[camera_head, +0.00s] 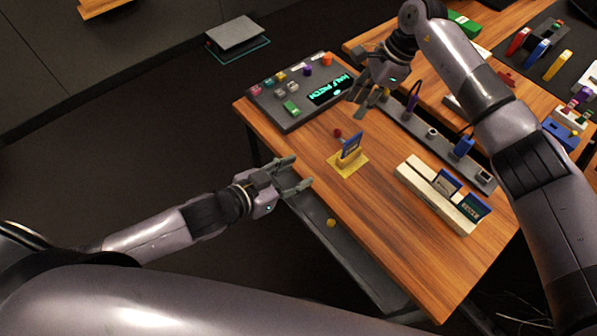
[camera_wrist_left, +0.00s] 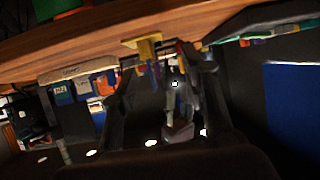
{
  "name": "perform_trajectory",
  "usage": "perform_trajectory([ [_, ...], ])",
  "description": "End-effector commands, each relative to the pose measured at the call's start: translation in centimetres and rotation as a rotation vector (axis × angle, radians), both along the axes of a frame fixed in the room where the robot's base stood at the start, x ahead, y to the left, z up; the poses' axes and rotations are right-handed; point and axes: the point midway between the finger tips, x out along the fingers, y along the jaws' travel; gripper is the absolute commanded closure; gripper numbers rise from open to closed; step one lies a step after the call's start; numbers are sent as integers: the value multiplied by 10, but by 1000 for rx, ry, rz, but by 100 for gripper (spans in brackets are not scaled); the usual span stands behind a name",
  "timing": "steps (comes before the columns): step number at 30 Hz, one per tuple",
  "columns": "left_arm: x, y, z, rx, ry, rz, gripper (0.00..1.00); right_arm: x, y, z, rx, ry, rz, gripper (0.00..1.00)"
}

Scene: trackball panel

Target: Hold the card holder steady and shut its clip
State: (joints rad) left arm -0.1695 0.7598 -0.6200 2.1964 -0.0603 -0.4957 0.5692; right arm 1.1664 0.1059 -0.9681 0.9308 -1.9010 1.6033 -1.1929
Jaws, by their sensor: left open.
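The card holder has a yellow base (camera_head: 348,166) and an upright blue card (camera_head: 352,145) on the wooden table. A small red knob (camera_head: 337,132) shows just behind it, possibly part of the clip; I cannot tell how far the clip is closed. My left gripper (camera_head: 299,172) is open and empty at the table's left edge, apart from the holder. The left wrist view shows the yellow base (camera_wrist_left: 145,46) past the open fingers. My right gripper (camera_head: 356,107) hangs beyond the holder near the display panel, fingers apart and seemingly empty.
A dark panel (camera_head: 290,122) with coloured buttons and a lit display stands at the back left. A grey rail (camera_head: 415,127) with upright parts and a cream card rack (camera_head: 420,188) lie to the right. The front table is clear.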

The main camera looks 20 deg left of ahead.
Motion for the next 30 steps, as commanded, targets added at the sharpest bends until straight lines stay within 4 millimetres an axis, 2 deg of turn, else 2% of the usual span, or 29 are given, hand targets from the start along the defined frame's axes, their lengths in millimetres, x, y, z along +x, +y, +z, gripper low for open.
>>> perform_trajectory([
  [1,-5,-5,12,-12,-8,-17,58,0,0,0,0,0,0,67],
  [4,-12,-13,26,-30,-17,-37,58,0,0,0,0,0,0,67],
  [7,-14,-17,32,-42,-21,-46,58,0,0,0,0,0,0,67],
  [11,-7,-23,30,-45,-23,-47,58,0,0,0,0,0,0,67],
  [30,85,-90,-17,-42,-23,-48,58,0,0,0,0,0,0,67],
])
